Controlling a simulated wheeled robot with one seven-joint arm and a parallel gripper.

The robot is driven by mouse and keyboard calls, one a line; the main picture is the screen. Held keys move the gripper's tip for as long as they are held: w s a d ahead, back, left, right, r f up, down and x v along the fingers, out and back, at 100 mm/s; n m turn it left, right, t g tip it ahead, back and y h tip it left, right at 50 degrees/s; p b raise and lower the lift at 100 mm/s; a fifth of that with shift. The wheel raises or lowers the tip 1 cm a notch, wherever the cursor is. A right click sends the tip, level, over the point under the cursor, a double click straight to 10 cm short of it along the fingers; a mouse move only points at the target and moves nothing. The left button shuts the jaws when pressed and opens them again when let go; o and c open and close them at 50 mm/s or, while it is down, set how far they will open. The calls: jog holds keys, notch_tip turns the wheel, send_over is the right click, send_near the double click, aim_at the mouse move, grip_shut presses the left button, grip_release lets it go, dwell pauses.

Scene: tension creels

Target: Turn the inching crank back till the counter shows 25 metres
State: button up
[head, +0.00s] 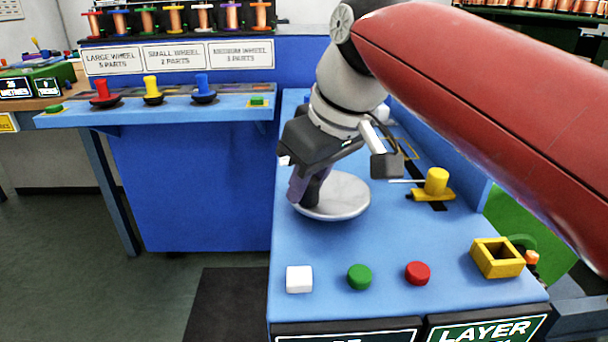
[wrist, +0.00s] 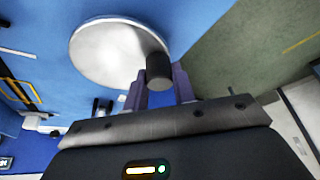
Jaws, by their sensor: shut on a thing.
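The inching crank appears as a pale round disc (head: 346,198) on the blue console top, with a dark upright handle near its left edge. In the wrist view the disc (wrist: 105,58) lies at upper left, and the dark handle (wrist: 159,70) stands at its right edge. My gripper (head: 308,188) is shut on the handle, its purple fingers either side; they show again in the wrist view (wrist: 160,88). A dark display (head: 15,87) marked METRES stands at far left in the head view; its number is too small to read surely.
A white button (head: 299,279), green button (head: 359,277), red button (head: 417,273) and yellow square frame (head: 497,258) sit along the console's front. A yellow knob (head: 437,182) stands right of the crank. A blue shelf (head: 230,107) holds coloured pegs behind.

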jog(key=shift+s+d+n, duration=0.2)
jog(key=shift+d+n, duration=0.05)
jog(key=shift+n, duration=0.55)
jog(key=shift+y, duration=0.3)
jog(key=o, duration=1)
jog(key=v, duration=0.7)
jog(key=shift+r+g, duration=0.3)
jog(key=shift+r, duration=0.1)
jog(key=shift+d, duration=0.1)
